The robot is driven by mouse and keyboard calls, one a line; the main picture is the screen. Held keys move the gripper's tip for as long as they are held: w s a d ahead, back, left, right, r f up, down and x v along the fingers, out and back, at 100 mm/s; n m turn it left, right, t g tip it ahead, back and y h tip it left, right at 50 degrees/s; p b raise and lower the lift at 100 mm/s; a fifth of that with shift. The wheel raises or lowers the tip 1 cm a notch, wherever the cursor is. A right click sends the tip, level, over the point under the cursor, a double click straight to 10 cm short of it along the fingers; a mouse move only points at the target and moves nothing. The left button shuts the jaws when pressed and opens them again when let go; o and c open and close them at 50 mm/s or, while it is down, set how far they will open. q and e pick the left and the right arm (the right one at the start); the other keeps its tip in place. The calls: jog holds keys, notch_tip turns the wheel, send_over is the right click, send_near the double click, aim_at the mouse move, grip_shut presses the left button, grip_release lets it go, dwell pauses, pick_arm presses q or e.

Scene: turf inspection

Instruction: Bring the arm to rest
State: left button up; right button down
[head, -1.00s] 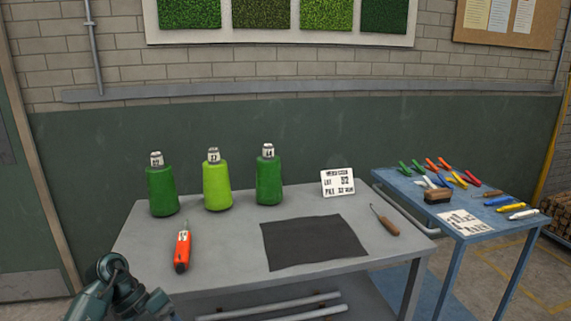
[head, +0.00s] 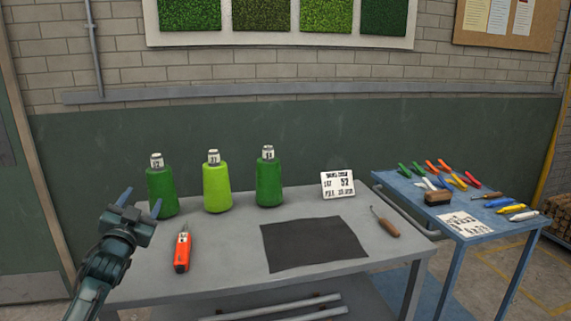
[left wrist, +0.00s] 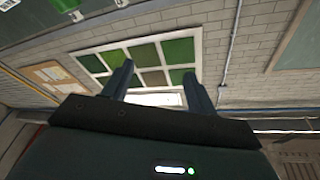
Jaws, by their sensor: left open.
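My left gripper (head: 141,204) is at the left end of the grey table (head: 215,268) in the head view, its fingers pointing up. It is open and empty, with a clear gap between the fingers. In the left wrist view the two fingers (left wrist: 158,88) stand apart with nothing between them, against the wall and the framed turf samples (left wrist: 180,51). The gripper appears in front of and beside the leftmost dark green cone (head: 161,191), and I cannot tell how far apart they are. My right gripper is not in view.
An orange-handled tool (head: 182,250) lies right of my left gripper. A lime cone (head: 216,188), another green cone (head: 269,182), a label card (head: 338,184), a black mat (head: 313,244) and a wooden-handled hook (head: 385,223) are on the table. A blue table (head: 470,205) with several tools stands at right.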

pick_arm(q)
jog(key=s+d+f+n+g, duration=0.1)
jog(key=s+d+f+g, duration=0.25)
jog(key=f, duration=0.55)
jog(key=s+d+f+n+g, duration=0.15)
jog(key=s+f, duration=0.25)
jog(key=f, duration=0.5)
jog(key=s+d+f+g+h, duration=0.1)
jog(key=s+d+f, duration=0.3)
jog(key=s, duration=0.6)
jog(key=s+d+f+g+h, duration=0.1)
jog(key=s+d+f, duration=0.4)
jog(key=s, duration=0.6)
jog(key=s+d+f+g+h, duration=0.2)
jog(key=s+d, duration=0.4)
jog(key=s, duration=0.4)
notch_tip(320, 180, down, 3)
jog(key=shift+s+r+g, duration=0.1)
jog(key=shift+s+g, duration=0.3)
jog(key=shift+g, duration=0.1)
jog(key=shift+c, duration=0.2)
